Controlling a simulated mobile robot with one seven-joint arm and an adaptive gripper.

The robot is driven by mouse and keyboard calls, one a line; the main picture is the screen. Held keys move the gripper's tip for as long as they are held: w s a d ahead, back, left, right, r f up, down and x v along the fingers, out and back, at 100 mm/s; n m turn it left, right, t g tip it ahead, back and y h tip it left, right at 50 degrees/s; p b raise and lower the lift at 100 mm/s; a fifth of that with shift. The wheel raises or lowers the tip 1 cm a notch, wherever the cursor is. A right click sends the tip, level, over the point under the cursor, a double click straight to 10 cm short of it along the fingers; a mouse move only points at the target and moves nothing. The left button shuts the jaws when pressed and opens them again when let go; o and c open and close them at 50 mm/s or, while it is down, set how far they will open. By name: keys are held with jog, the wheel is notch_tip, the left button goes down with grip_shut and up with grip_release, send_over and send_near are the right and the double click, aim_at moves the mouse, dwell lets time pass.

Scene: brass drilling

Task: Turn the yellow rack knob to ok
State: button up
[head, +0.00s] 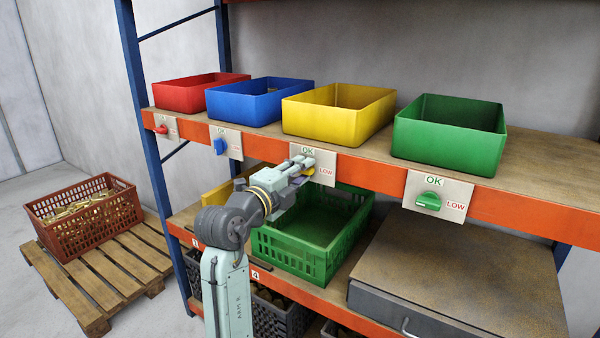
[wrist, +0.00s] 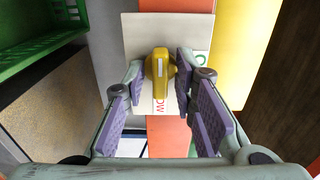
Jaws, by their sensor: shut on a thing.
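The yellow rack knob (wrist: 161,72) sits on a white plate (wrist: 135,32) on the orange shelf beam, below the yellow bin. In the wrist view its grip runs up and down, with a white mark on it. It lies in line with the red LOW lettering (wrist: 159,107) under it; the green OK lettering (wrist: 199,58) is to its right, partly hidden by a finger. My gripper (wrist: 160,76) is shut on the knob, one finger on either side. In the head view my gripper (head: 303,174) mostly covers the knob; OK shows above and LOW to the right.
Red (head: 161,129), blue (head: 220,146) and green (head: 430,201) knobs sit on the same beam. Bins in matching colours stand above. A green crate (head: 320,262) is on the shelf below my gripper. A grey drawer unit (head: 450,290) stands to its right.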

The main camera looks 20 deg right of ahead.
grip_shut()
jog(key=shift+n+b, duration=0.3)
jog(key=shift+n, duration=0.4)
jog(key=n, duration=0.4)
jog(key=shift+b, duration=0.4)
jog(key=shift+r+n+p, duration=0.2)
jog(key=shift+n+p, duration=1.2)
jog(key=shift+n, duration=4.9)
